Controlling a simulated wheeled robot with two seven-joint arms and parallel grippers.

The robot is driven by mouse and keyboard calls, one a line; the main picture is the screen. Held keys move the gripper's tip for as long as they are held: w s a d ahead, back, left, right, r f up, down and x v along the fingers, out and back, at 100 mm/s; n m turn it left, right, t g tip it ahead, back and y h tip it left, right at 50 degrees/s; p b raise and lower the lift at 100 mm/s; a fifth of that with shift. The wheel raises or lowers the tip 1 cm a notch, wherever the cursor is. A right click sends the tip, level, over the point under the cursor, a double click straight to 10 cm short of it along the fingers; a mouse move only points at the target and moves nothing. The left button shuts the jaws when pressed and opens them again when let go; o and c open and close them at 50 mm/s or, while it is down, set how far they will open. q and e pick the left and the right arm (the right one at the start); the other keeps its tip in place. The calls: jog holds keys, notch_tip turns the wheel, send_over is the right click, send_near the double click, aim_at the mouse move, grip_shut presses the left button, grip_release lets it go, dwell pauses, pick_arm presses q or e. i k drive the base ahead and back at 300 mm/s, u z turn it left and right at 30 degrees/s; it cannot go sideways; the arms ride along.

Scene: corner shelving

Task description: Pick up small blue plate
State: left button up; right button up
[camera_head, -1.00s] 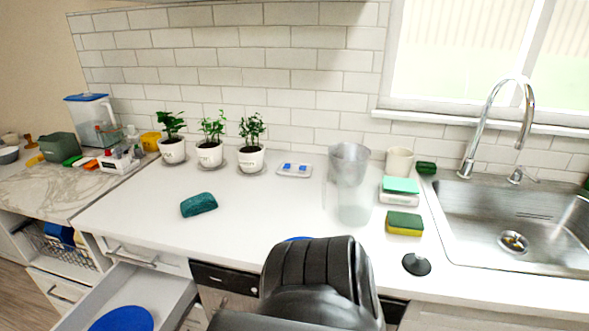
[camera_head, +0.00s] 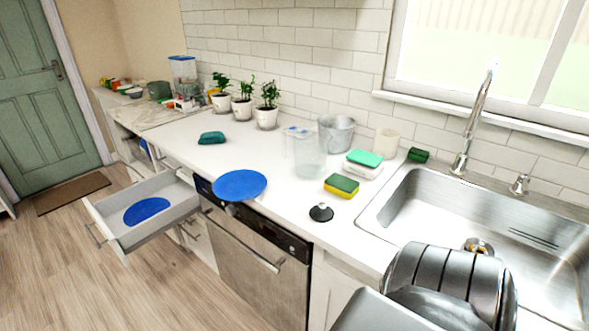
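Two round blue plates are in the head view. One blue plate (camera_head: 239,185) lies on the white counter at its front edge, above the dishwasher, and seems to overhang the edge a little. The other blue plate (camera_head: 147,210) lies flat in an open white drawer (camera_head: 118,222) at the lower left. I cannot tell for sure from their looks which one is the small plate. Neither of my grippers shows in this view.
Between the counter plate and the sink (camera_head: 480,225) are a clear container (camera_head: 308,158), sponges (camera_head: 342,186) and a black stopper (camera_head: 321,212). A teal cloth or sponge (camera_head: 211,138) and three potted plants stand behind. The wooden floor (camera_head: 150,280) before the drawer is clear.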

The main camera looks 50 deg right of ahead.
aim_at(239, 185)
jog(key=k, duration=1)
jog(key=z, duration=1.8)
jog(key=i, duration=0.5)
jog(key=z, duration=0.05)
